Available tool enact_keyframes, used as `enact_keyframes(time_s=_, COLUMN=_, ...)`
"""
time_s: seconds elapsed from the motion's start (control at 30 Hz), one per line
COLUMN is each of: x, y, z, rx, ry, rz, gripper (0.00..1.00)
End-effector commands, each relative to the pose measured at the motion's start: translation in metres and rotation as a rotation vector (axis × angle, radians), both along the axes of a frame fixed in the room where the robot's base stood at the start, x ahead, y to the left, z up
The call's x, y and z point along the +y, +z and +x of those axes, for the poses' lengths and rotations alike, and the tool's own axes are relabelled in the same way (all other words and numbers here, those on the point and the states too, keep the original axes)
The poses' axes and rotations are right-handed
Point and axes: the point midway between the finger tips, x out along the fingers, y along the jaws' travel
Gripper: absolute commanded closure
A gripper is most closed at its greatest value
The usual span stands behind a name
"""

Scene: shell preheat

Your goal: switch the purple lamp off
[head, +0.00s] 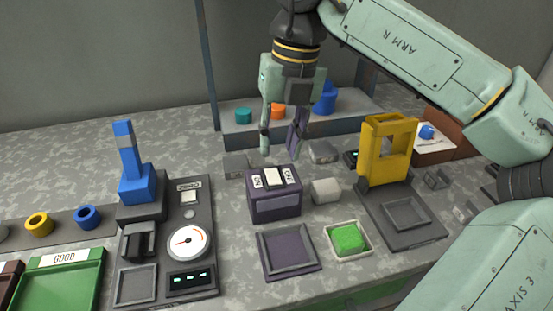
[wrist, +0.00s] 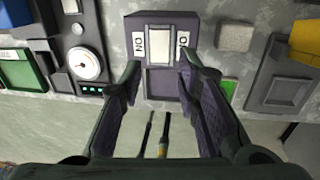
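A purple box (head: 273,206) stands on the grey counter, with a white rocker switch (head: 274,178) on its top between two white labels. In the wrist view the purple box (wrist: 160,28) is ahead of my fingers, and the white switch (wrist: 160,43) lies between them. The left label reads "ON" turned around; the right one is partly hidden by a finger. I see no glow on the box. My gripper (head: 278,153) is open and empty, pointing down above and slightly behind the box. My fingers (wrist: 160,82) are apart in the wrist view.
A purple-rimmed tray (head: 266,269) lies in front of the box. A pale block (head: 326,191) is close on its right, with a green button (head: 348,238) nearer. A panel with a gauge (head: 188,243) and blue lever (head: 130,160) stands left; a yellow frame (head: 367,150) stands right.

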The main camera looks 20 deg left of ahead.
Motion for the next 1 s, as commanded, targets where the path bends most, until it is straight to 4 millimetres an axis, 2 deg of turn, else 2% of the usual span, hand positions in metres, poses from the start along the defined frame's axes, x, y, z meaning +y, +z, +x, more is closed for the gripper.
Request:
enact_keyframes(time_s=0.1, x=-0.002, y=0.025, z=0.002, rx=-0.001, ry=-0.002, rz=0.001, gripper=0.70)
enact_keyframes(time_s=0.3, x=-0.006, y=0.053, z=0.004, rx=0.000, ry=-0.001, rz=0.001, gripper=0.70)
enact_keyframes(time_s=0.47, x=-0.007, y=0.060, z=0.004, rx=0.001, ry=0.000, rz=0.001, gripper=0.70)
enact_keyframes(time_s=0.87, x=-0.007, y=0.060, z=0.005, rx=0.001, ry=0.000, rz=0.000, gripper=0.70)
enact_keyframes(time_s=1.0, x=-0.007, y=0.079, z=0.004, rx=0.001, ry=0.000, rz=0.001, gripper=0.70)
